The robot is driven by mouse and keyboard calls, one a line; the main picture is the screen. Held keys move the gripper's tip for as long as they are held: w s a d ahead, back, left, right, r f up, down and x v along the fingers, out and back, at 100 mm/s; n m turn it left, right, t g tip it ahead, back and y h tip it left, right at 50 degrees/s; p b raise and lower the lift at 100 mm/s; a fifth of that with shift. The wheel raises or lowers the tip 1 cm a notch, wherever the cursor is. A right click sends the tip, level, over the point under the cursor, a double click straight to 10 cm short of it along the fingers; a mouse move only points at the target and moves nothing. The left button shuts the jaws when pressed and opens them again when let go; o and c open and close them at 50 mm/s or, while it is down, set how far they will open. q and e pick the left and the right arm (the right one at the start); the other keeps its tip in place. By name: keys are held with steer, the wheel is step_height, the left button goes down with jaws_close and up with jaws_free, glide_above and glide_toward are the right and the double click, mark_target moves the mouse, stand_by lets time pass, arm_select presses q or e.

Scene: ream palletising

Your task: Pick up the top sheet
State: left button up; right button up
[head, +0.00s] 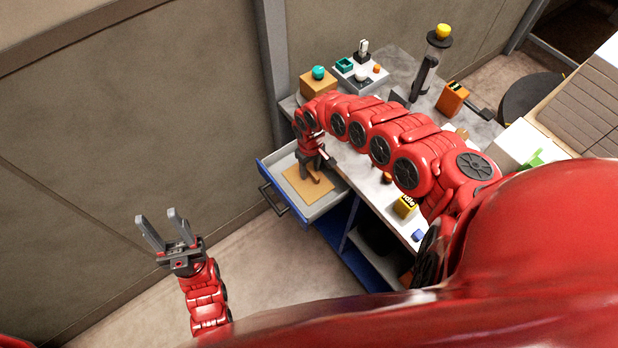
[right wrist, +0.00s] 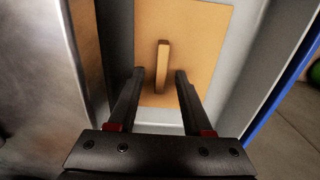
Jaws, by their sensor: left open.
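The top sheet (head: 298,192) is a flat tan board lying in the open drawer (head: 326,206). The right wrist view shows the sheet (right wrist: 208,40) with an upright tan handle bar (right wrist: 162,60) near its middle. My right gripper (head: 316,172) points down over the sheet. In the right wrist view its fingers (right wrist: 159,76) are apart, one on each side of the handle's near end, with visible gaps. Whether the fingertips are level with the handle is unclear. My left gripper (head: 159,217) is open and empty, left of the drawer over the floor.
The drawer's grey walls and blue front, with a dark pull (head: 272,199), surround the sheet closely. The worktop holds an orange box (head: 318,84), a small grey tray (head: 361,75), an orange device (head: 452,97) and a yellow block (head: 405,206). Floor left of the cabinet is clear.

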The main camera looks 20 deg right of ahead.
jaws_close()
stand_by(0.3)
